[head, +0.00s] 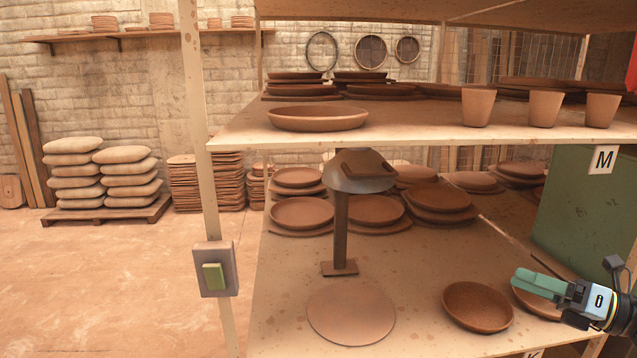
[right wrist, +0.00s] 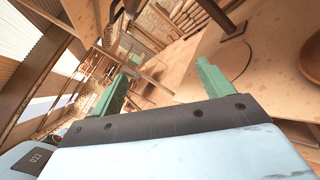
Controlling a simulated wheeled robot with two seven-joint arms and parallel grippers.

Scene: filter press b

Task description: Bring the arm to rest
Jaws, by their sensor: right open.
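My right gripper (head: 540,284) is at the lower right of the head view, at the front right of the lower shelf, with its green fingers pointing left. In the right wrist view its two green fingers (right wrist: 160,85) stand apart with nothing between them. The gripper holds nothing. In the head view it is beside a brown bowl (head: 478,306) and partly in front of another dish (head: 537,303). My left gripper is in neither view.
A press with a dark domed head (head: 361,170) stands on the lower shelf (head: 272,318) behind a round disc (head: 351,311). A switch box (head: 213,269) is on the left post (head: 197,120). Cups (head: 545,108) stand on the upper shelf. The floor at left (head: 110,290) is clear.

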